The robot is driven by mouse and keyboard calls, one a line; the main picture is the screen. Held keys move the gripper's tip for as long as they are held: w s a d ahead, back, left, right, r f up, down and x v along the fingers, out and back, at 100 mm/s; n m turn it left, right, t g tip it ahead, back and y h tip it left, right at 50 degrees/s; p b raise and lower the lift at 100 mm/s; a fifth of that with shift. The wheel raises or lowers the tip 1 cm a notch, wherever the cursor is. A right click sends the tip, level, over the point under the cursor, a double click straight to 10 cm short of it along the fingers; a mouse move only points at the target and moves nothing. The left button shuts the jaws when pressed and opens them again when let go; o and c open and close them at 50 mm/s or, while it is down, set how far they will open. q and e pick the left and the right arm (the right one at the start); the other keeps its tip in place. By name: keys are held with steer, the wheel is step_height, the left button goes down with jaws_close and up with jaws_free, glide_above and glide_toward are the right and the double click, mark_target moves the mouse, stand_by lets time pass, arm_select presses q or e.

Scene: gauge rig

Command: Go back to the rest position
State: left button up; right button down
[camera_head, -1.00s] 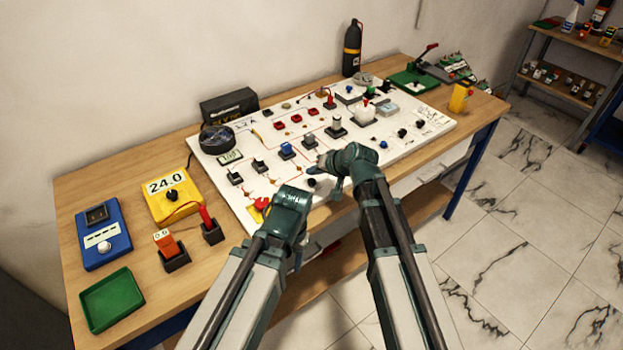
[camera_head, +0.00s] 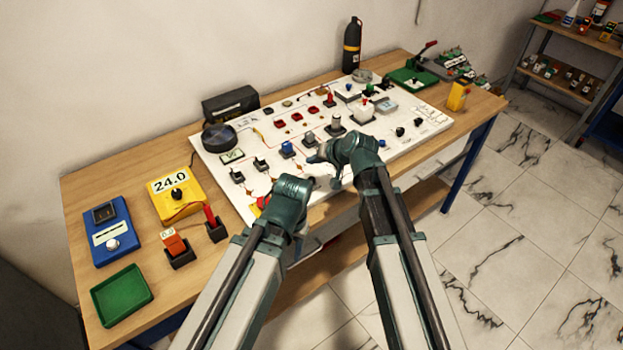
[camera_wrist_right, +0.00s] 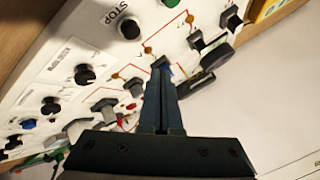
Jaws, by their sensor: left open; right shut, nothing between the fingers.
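My right gripper (camera_head: 318,157) hovers over the front middle of the white gauge panel (camera_head: 428,117) in the head view. In the right wrist view my right gripper (camera_wrist_right: 162,68) is shut and empty, with its fingers together in front of the panel (camera_wrist_right: 70,30). My left gripper (camera_head: 276,203) is at the panel's front left edge, lower in the head view. It is open, but its fingers are largely hidden behind its own wrist. A red and yellow part (camera_head: 263,202) shows beside it.
The wooden bench (camera_head: 135,195) holds a green tray (camera_head: 122,295), a blue box (camera_head: 108,232), a yellow 24.0 unit (camera_head: 176,195) and a red-handled holder (camera_head: 215,224) at left. A black bottle (camera_head: 352,45) stands behind the panel. A black STOP knob (camera_wrist_right: 130,27) is near my right gripper.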

steer(key=s+d+f+n+g+h, duration=0.1)
steer(key=s+f+g+h, duration=0.1)
steer(key=s, duration=0.6)
steer(key=s+d+f+n+g+h, duration=0.2)
steer(key=s+h, duration=0.1)
steer(key=s, duration=0.6)
steer(key=s+d+f+n+g+h, duration=0.1)
steer(key=s+d+f+g+h, duration=0.1)
steer(key=s, duration=0.6)
steer(key=shift+s+d+f+g+h, duration=0.25)
steer(key=shift+s+g+h, duration=0.1)
steer(key=shift+g, duration=0.25)
stand_by(0.8)
